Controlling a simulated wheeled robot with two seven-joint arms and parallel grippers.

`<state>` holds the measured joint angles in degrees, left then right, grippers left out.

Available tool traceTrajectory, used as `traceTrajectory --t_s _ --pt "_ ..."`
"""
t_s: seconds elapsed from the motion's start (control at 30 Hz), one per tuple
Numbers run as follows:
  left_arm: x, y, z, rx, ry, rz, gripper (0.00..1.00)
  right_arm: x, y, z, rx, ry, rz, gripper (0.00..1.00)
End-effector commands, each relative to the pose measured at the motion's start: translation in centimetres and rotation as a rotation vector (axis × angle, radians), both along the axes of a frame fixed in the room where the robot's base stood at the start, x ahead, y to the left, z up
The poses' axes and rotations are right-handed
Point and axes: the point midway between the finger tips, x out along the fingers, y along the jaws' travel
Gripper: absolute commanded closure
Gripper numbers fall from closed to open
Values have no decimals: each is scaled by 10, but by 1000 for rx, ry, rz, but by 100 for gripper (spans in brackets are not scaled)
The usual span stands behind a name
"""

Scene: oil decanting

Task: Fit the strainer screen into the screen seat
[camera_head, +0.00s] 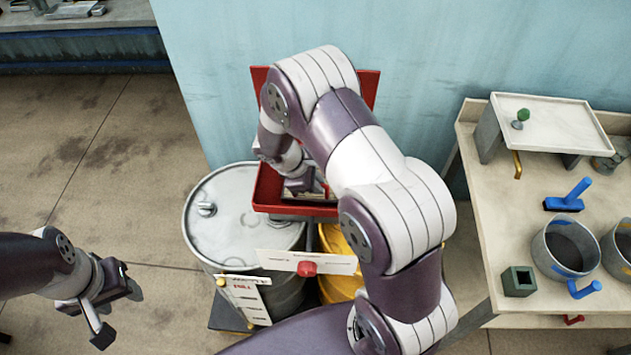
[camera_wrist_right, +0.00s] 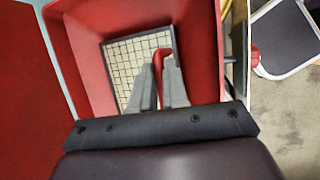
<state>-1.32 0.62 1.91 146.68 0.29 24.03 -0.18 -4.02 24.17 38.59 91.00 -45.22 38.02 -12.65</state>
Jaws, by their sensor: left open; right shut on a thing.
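The strainer screen (camera_wrist_right: 130,62), a pale grid with a thin frame and a red handle, shows in the right wrist view inside a red box-shaped hopper (camera_wrist_right: 85,45). My right gripper (camera_wrist_right: 166,62) is shut on the red handle. The screen looks low in the hopper, near the bottom opening. I cannot tell whether it rests in the screen seat, which is hidden. In the head view the hopper (camera_head: 266,192) is partly covered by my right arm, and my right gripper (camera_head: 302,188) reaches into it. My left gripper (camera_head: 119,312) is open and empty at the lower left.
A grey drum (camera_head: 225,225) and a yellow drum (camera_head: 335,255) stand below the hopper. A workbench (camera_head: 475,200) at right holds pots (camera_head: 566,248), a blue-handled tool (camera_head: 568,198), a dark square block (camera_head: 518,281) and a raised tray (camera_head: 550,125). Floor at left is clear.

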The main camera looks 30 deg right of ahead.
Motion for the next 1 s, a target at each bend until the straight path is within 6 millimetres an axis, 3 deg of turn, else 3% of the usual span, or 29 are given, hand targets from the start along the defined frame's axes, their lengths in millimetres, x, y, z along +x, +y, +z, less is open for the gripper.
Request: traceTrajectory --t_s 1.0 --pt "0 0 -12 0 0 0 51 0 0 -12 -2 -5 0 100"
